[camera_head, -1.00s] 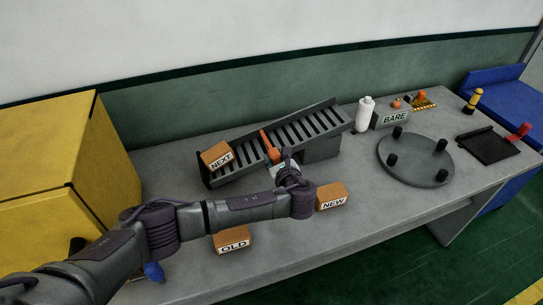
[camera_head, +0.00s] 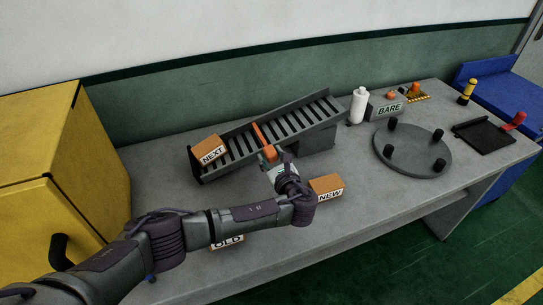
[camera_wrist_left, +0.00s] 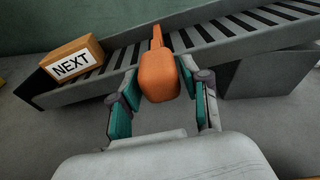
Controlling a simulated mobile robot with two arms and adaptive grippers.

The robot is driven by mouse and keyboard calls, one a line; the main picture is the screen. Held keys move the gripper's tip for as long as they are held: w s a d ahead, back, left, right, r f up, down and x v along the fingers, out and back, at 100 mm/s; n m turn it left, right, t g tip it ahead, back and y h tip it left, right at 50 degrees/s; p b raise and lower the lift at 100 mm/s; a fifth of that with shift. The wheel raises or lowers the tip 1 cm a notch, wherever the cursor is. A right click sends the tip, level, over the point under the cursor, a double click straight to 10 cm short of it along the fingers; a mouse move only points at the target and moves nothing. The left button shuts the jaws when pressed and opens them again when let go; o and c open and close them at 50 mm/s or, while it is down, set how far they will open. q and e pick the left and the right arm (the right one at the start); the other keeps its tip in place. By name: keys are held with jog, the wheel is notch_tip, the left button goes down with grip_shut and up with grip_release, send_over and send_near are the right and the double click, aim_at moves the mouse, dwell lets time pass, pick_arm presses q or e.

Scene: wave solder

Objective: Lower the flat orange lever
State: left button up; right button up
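The flat orange lever (camera_head: 258,132) stands at the slotted grey chute (camera_head: 320,107), its thick orange handle facing me. My left gripper (camera_head: 269,160) is at the handle in the head view. In the left wrist view, the lever handle (camera_wrist_left: 158,78) sits between the two teal-padded fingers of my left gripper (camera_wrist_left: 160,84). The fingers are apart, with narrow gaps showing on both sides of the handle. Whether a pad touches it lower down is hard to tell. My right gripper is not in view.
The orange NEXT box (camera_head: 210,150) rests on the chute's left end. A white bottle (camera_head: 358,106), BARE box (camera_head: 386,107) and round pegged plate (camera_head: 413,151) stand right.

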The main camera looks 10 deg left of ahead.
pick_arm(q)
jog(key=shift+o, duration=0.5)
jog(key=v, duration=1.2)
